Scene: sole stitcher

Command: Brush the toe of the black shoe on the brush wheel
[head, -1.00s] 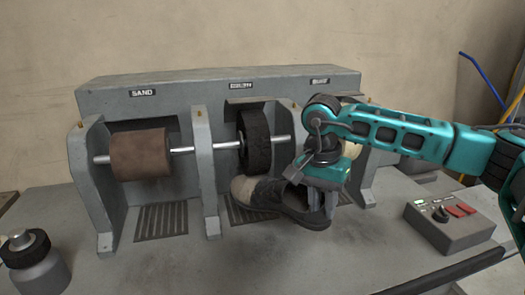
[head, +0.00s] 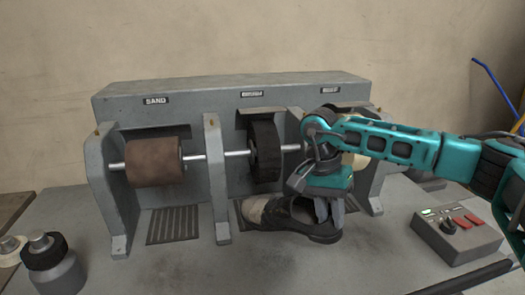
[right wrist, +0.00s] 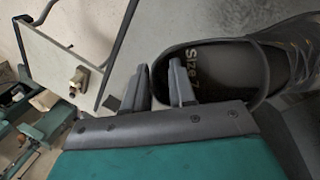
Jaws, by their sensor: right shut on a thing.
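The black shoe (head: 285,214) has a pale grey-beige toe that points left in the head view. The dark brush wheel (head: 265,152) sits on the shaft in the middle bay, above and behind the toe. A small gap shows between the toe and the wheel's underside. My right gripper (head: 328,208) is shut on the shoe's rear rim. In the right wrist view, one finger of the gripper (right wrist: 165,88) is inside the opening of the shoe (right wrist: 213,75) and one outside; the insole reads "Size 7". I cannot tell whether the sole touches the bench. My left gripper is out of view.
A brown sanding drum (head: 155,162) is in the left bay, with upright grey brackets (head: 215,180) between bays. A control box (head: 458,235) with red switches stands at right.

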